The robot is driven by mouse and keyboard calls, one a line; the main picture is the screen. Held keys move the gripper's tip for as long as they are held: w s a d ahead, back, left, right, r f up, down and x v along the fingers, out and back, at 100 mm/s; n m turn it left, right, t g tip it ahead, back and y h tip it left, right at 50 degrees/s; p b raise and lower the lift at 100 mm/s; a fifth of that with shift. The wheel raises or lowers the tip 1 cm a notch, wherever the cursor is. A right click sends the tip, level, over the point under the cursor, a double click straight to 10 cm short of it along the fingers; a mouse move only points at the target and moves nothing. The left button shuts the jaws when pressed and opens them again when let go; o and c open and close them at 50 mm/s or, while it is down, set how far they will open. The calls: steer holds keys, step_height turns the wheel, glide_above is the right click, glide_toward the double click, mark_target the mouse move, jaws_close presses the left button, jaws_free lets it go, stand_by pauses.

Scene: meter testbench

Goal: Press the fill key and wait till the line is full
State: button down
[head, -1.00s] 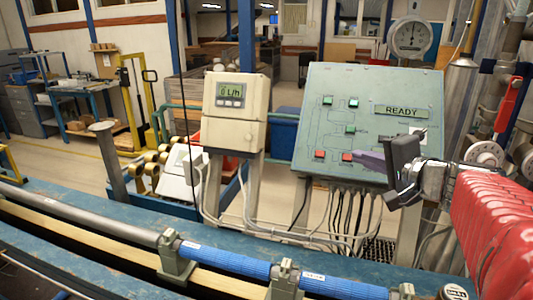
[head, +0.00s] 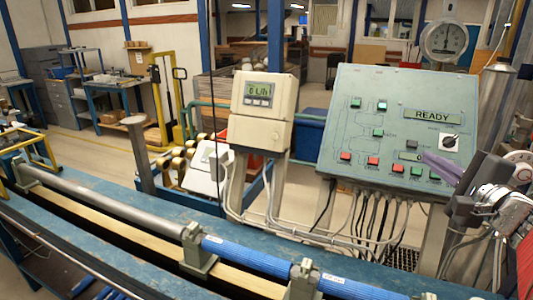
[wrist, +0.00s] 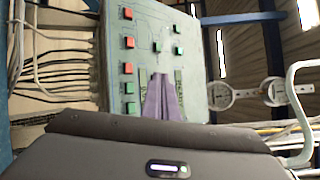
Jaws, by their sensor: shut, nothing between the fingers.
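The slanted green control panel (head: 340,130) carries several red and green keys and a lit READY display (head: 432,115). In the wrist view the shut fingers (wrist: 161,80) point at the panel, beside the key row. I cannot tell whether they touch it.
A beige flow meter (head: 264,105) reading 0 L/h stands left of the panel. A pipe line with a blue section (head: 240,257) runs along the blue bench in front. Cables (head: 375,215) hang below the panel. A round dial (head: 446,40) stands behind.

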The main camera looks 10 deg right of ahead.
steer(key=shift+w+d+f, duration=0.6)
steer(key=shift+w+f, duration=0.3)
steer(key=shift+f, duration=0.05)
steer(key=shift+w+d+f, duration=0.6)
steer(key=shift+w+f, duration=0.25)
steer(key=shift+f, duration=0.1)
steer(key=shift+w+d+f, duration=0.6)
steer(key=shift+w+f, duration=0.3)
steer(key=shift+f, duration=0.05)
steer(key=shift+w+d+f, duration=0.35)
steer(key=shift+f, duration=0.1)
stand_by(1.3)
stand_by(0.3)
steer(key=shift+s+a+r, duration=0.35)
steer(key=shift+s+r, duration=0.15)
steer(key=shift+r, duration=0.1)
steer(key=shift+s+a+r, duration=0.55)
steer(key=shift+s+r, duration=0.25)
steer(key=shift+s+a+r, duration=0.5)
steer(key=shift+s+r, duration=0.25)
steer(key=shift+r, duration=0.05)
stand_by(0.9)
